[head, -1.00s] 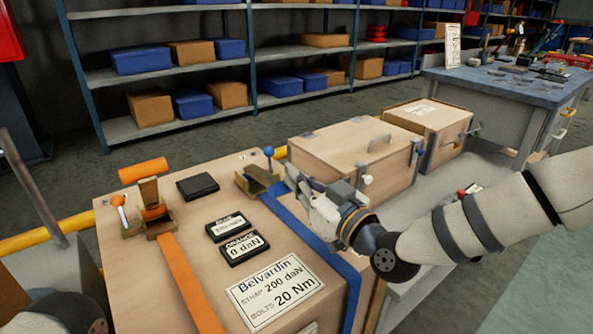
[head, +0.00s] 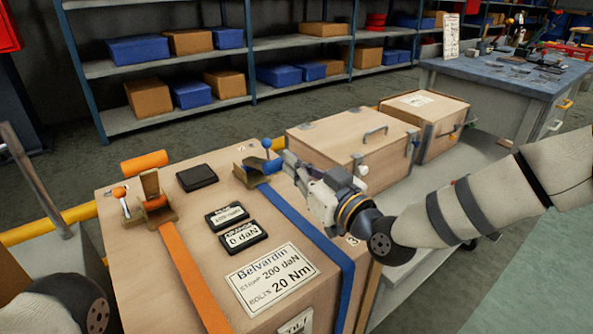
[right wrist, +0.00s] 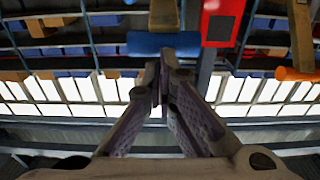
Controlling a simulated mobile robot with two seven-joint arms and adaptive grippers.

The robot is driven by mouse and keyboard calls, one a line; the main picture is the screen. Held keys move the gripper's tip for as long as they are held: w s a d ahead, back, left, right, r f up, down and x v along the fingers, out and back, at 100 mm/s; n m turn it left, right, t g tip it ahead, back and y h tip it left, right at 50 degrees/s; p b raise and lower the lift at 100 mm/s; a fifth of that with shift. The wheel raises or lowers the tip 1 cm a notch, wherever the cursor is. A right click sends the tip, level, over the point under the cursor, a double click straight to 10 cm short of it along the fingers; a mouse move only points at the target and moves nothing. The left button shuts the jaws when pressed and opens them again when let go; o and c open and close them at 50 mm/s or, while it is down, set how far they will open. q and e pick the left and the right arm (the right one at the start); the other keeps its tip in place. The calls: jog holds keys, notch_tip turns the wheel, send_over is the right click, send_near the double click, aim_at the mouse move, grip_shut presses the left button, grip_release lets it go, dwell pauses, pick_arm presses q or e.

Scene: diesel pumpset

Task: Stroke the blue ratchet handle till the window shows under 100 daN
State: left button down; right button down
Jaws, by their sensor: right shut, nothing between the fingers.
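The blue ratchet (head: 250,177) sits on top of the wooden crate (head: 330,322), with a blue strap (head: 310,232) running toward me. Its blue handle (head: 273,166) shows beside a blue knob (head: 266,143). The blue window (head: 227,216) carries small text I cannot read. The orange window (head: 243,236) reads 0 daN. My left gripper is out of view.
An orange ratchet (head: 153,205) with an orange handle (head: 144,163) stands at the crate's left. A label (head: 271,278) reads strap 200 daN, bolts 20 Nm. Lidded wooden boxes (head: 352,148) stand close behind my right gripper. Shelves and a workbench (head: 500,80) are farther back.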

jog(key=s+d+f, duration=0.1)
jog(key=s, duration=0.1)
jog(key=s+d+f, duration=0.1)
jog(key=s+d, duration=0.1)
jog(key=s, duration=0.1)
jog(key=s+d+f, duration=0.1)
jog(key=s+d, duration=0.1)
jog(key=shift+s+b, duration=0.3)
jog(key=shift+s, duration=0.05)
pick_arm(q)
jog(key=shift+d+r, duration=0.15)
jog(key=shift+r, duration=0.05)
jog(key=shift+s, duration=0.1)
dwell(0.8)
